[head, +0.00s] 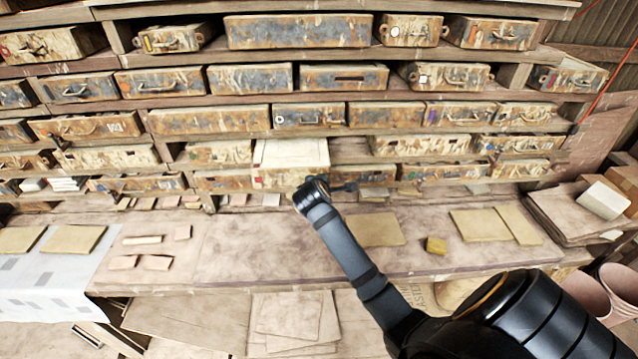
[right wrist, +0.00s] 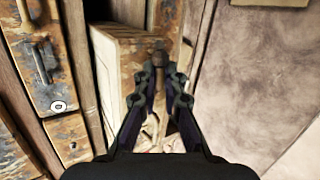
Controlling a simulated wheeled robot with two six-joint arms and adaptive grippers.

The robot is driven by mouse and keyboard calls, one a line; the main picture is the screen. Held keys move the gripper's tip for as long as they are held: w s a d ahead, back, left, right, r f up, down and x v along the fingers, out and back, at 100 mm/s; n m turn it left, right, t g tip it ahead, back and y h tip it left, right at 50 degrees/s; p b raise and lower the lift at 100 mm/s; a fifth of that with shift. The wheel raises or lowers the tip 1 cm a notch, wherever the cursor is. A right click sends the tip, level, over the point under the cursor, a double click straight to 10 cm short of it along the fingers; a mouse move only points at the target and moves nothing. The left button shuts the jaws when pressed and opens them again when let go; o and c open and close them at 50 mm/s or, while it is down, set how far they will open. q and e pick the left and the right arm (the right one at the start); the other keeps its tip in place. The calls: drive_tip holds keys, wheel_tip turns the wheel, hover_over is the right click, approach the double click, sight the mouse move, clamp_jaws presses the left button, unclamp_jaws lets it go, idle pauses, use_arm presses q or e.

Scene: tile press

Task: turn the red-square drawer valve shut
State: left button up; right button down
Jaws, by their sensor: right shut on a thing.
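A drawer with a pale top (head: 290,153) stands pulled out of the rack. It also shows in the right wrist view (right wrist: 112,70), with its rusty, pale front. My right gripper (head: 342,186) is at the right end of that drawer's front, low in the rack. In the right wrist view my right gripper (right wrist: 160,78) has its fingers closed together around a small brown part (right wrist: 159,48) at the drawer front. I cannot tell whether this part is the valve. Its marker is hidden by the fingers, and no clear red square shows. My left gripper is not in view.
Rusty drawers fill the rack (head: 300,98); one has a round white marker (head: 280,120). The workbench (head: 250,245) below holds flat tan tiles (head: 375,229) and a small yellow block (head: 436,245). The bench's middle left is clear. Boards (head: 565,210) are stacked at the right.

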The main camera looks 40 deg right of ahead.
drive_tip(key=shift+d+r+m, duration=0.15)
drive_tip(key=shift+m, duration=0.15)
idle(0.5)
drive_tip(key=c, duration=1.6)
unclamp_jaws()
drive_tip(key=shift+s, duration=0.1)
drive_tip(key=shift+c, duration=0.2)
drive_tip(key=shift+o, duration=1)
drive_tip(key=shift+s+d+f+y, duration=0.1)
drive_tip(key=shift+d+f+y, duration=0.05)
drive_tip(key=shift+f+y, duration=0.15)
drive_tip(key=v, duration=1.2)
drive_tip(key=shift+s+f, duration=0.1)
